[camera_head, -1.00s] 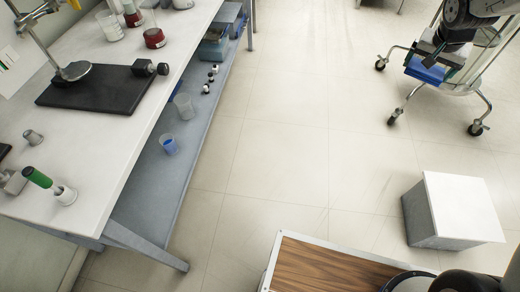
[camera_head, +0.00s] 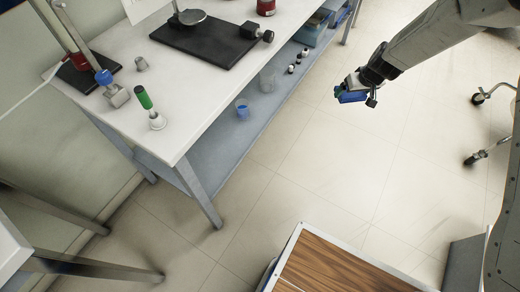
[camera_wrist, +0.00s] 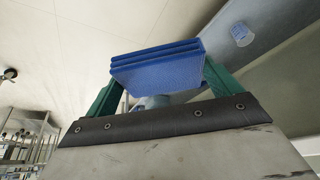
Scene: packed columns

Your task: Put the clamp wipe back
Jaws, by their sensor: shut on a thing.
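A blue folded wipe (camera_head: 351,97), a small stack of flat layers, is in my gripper (camera_head: 354,88). In the wrist view the wipe (camera_wrist: 157,66) sits between the green fingers, which are shut on it. My gripper holds it in the air over the floor, to the right of the white bench (camera_head: 190,125) and apart from it. On the bench stands a metal clamp with a blue knob (camera_head: 104,77) by a stand at the left.
The bench carries a green-handled tool (camera_head: 144,98) and a black stand base (camera_head: 205,42). A wood-topped box (camera_head: 335,265) is at the bottom. Tiled floor lies open between them.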

